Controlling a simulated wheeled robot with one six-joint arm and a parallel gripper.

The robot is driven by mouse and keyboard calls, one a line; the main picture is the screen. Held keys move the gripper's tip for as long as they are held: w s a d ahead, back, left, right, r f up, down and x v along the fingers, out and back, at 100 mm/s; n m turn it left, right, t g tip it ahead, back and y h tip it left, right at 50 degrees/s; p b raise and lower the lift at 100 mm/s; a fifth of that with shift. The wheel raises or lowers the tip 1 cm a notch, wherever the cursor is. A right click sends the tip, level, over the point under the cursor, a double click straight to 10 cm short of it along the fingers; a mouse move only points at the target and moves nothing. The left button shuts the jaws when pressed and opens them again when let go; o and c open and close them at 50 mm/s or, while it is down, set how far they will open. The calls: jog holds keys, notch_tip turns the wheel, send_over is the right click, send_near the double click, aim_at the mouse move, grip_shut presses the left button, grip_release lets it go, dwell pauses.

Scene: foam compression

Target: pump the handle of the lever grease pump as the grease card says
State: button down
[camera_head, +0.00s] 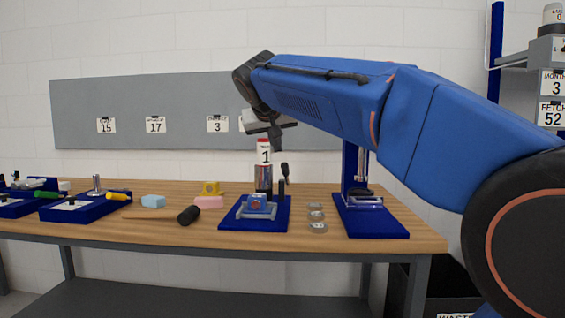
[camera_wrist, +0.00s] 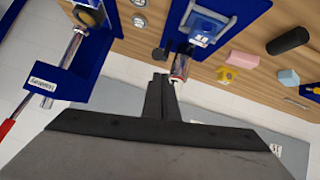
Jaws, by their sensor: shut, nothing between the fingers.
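A device on a blue base (camera_head: 240,222) stands at the middle of the bench, with an upright metal cylinder (camera_head: 264,178) behind its clear-framed front part. It looks like the lever grease pump. A black-knobbed upright lever (camera_head: 284,170) stands at its right. A counter tag reading 1 (camera_head: 264,155) tops the cylinder. In the wrist view the cylinder (camera_wrist: 180,66) and black knob (camera_wrist: 158,54) lie just beyond my fingertips. My gripper (camera_head: 277,140) is shut and empty, above and apart from the knob; it also shows in the wrist view (camera_wrist: 160,82). I cannot tell which card is the grease card.
A grey board carries cards reading 15 (camera_head: 106,125), 17 (camera_head: 155,125) and 3 (camera_head: 217,124); my arm partly covers another. A blue press (camera_head: 370,222) stands right, with several metal discs (camera_head: 317,226) beside it. Foam blocks (camera_head: 208,202) and a black roller (camera_head: 189,215) lie left.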

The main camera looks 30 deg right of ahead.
jog(key=r, duration=0.1)
jog(key=w+d+r, duration=0.1)
jog(key=r, duration=0.1)
jog(key=w+r, duration=0.1)
jog(key=r, duration=0.1)
jog(key=shift+w+d, duration=0.25)
jog(key=shift+d, duration=0.1)
jog(key=shift+w+f, duration=0.1)
jog(key=shift+f, duration=0.05)
send_over(286, 175)
jog(key=a, duration=0.1)
notch_tip(286, 175, down, 7)
jog(key=shift+s+a+f, duration=0.25)
jog(key=shift+s+f, duration=0.05)
jog(key=shift+f, duration=0.25)
jog(key=shift+s+a+f, duration=0.2)
jog(key=shift+s+f, duration=0.05)
jog(key=shift+f, duration=0.3)
jog(key=shift+s+f, duration=0.15)
jog(key=shift+f, duration=0.2)
